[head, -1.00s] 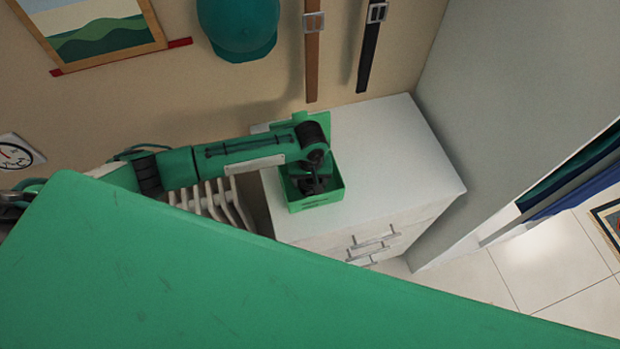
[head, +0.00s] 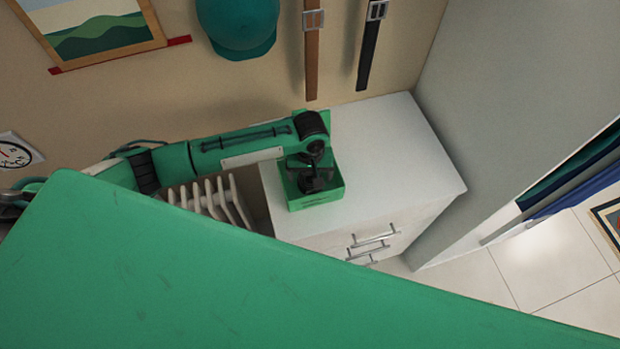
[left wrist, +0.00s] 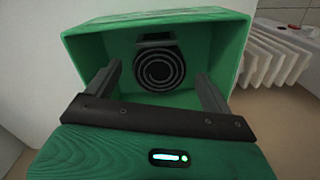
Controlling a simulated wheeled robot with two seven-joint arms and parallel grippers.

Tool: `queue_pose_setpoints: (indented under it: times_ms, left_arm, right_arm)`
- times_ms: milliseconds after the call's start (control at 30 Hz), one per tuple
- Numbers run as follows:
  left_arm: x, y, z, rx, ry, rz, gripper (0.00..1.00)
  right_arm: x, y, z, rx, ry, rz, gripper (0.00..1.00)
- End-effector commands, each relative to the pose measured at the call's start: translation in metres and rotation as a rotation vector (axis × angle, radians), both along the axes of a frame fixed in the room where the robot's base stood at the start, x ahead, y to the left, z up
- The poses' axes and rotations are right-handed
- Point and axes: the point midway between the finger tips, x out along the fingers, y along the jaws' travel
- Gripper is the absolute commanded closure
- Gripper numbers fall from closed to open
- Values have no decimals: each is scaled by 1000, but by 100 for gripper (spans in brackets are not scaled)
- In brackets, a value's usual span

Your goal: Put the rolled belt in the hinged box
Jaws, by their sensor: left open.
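The hinged box (head: 333,190) is green and stands open on top of the white drawer unit, its lid raised at the back. My left gripper (head: 312,188) is over the box opening, pointing down. In the left wrist view the rolled belt (left wrist: 158,69), a dark spiral, lies inside the green box (left wrist: 225,50), near its far wall. The open left fingers (left wrist: 158,88) stand apart on either side, nearer the camera, and the belt shows between them without contact that I can see. In the head view the arm and gripper hide the belt. My right gripper is not in view.
The white drawer unit (head: 400,160) has free top surface right of the box. A brown belt (head: 312,60) and a black belt (head: 370,55) hang on the wall beside a green cap (head: 238,25).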

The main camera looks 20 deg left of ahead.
Motion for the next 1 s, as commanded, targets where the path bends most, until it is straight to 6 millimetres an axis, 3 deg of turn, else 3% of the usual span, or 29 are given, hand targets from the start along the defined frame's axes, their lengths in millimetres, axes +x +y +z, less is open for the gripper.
queue_pose_setpoints:
  times_ms: [200, 433, 600, 1000]
  left_arm:
    - [1, -1, 48, -3, -3, 0, 15]
    - [0, -1, 84, -2, -1, 0, 15]
    - [0, 0, 94, -1, 0, 1, 15]
    - [0, 0, 94, -1, 1, 1, 15]
  right_arm:
    - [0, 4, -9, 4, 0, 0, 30]
    - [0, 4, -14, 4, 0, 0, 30]
    - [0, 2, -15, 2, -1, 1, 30]
    - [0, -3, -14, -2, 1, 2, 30]
